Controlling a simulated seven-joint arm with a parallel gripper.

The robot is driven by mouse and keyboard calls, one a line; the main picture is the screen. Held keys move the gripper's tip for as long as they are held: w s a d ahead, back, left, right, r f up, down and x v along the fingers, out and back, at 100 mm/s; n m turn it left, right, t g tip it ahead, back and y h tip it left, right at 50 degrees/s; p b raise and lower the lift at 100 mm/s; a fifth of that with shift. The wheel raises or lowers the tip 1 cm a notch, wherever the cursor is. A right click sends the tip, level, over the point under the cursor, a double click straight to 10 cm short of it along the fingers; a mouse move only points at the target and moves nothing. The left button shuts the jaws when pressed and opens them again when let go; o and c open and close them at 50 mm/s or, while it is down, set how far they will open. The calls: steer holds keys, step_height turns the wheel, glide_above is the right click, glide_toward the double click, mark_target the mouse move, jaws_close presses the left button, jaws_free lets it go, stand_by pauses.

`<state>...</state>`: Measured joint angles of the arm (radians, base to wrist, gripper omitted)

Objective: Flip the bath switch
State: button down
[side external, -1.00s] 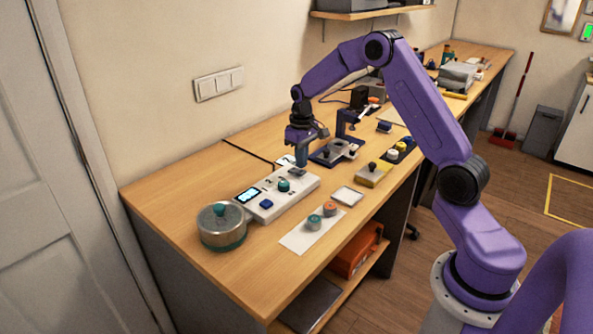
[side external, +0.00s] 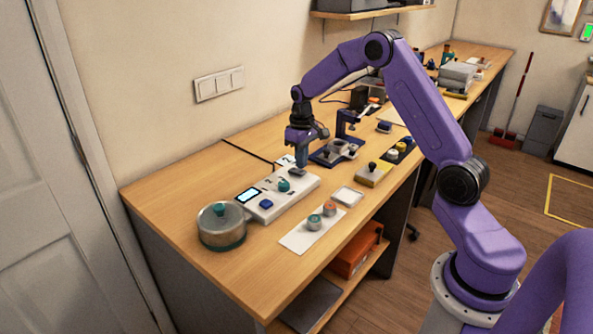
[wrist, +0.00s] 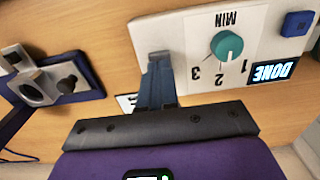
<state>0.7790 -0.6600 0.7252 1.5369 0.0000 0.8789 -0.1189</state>
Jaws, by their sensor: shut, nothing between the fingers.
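A white control panel (side external: 290,203) lies on the bench, with a teal knob (side external: 284,186), a blue button (side external: 266,204) and a small display (side external: 249,195). In the wrist view the display (wrist: 273,72) reads DONE, and the knob (wrist: 227,45) sits by the marks MIN, 1, 2 and 3. A small grey switch (side external: 297,172) is at the panel's far end. My gripper (side external: 302,166) is shut and empty, pointing down at that end. In the wrist view its fingers (wrist: 158,62) cover most of the switch, so its position and any contact are unclear.
A white mat (side external: 296,240) with two round knobbed pieces lies in front.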

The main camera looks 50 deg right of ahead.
mark_target(301, 171)
steer(key=shift+f, duration=0.95)
stand_by(0.6)
steer(key=shift+r, duration=3.55)
